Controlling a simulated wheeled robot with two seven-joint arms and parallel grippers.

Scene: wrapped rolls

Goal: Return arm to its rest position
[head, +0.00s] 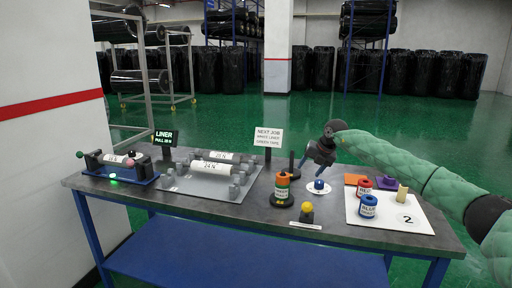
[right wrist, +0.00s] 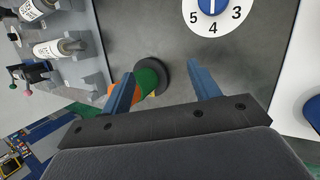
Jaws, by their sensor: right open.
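My right arm, in a green sleeve, reaches in from the right in the head view. Its gripper (head: 318,158) hangs above the table near a blue-knobbed dial (head: 319,187). In the right wrist view the gripper (right wrist: 163,85) is open and its two blue fingers are apart. An orange and green stack (right wrist: 150,76) on a black base shows beyond and between the fingers, and I see no contact. The same stack (head: 282,188) stands upright at mid-table in the head view. My left gripper is not in view.
A cradle (head: 118,172) stands at the left end.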

